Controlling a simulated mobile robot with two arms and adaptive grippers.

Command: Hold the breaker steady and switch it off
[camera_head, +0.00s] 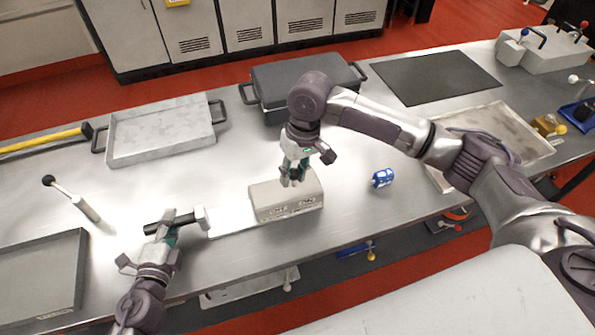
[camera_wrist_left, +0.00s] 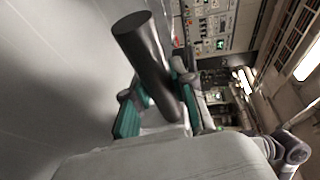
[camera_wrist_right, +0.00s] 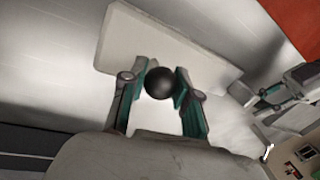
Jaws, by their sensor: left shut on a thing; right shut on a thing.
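The breaker (camera_head: 275,203) is a beige box on the steel bench in the head view, with a pale flat plate (camera_head: 235,221) at its left. My left gripper (camera_head: 171,224) is shut on a black cylindrical handle (camera_wrist_left: 139,45), whose pale end piece (camera_head: 203,217) lies close to the plate. I cannot tell whether it joins the breaker. My right gripper (camera_head: 294,181) is above the breaker, shut on a round black knob (camera_wrist_right: 160,84) with the beige breaker body (camera_wrist_right: 130,45) behind it. The knob's stem is hidden.
A blue object (camera_head: 382,178) stands right of the breaker. A grey tray (camera_head: 160,130), a dark case (camera_head: 270,80) and a black mat (camera_head: 435,77) lie behind. A lever with a black knob (camera_head: 72,197) and a dark tray (camera_head: 40,275) are at left.

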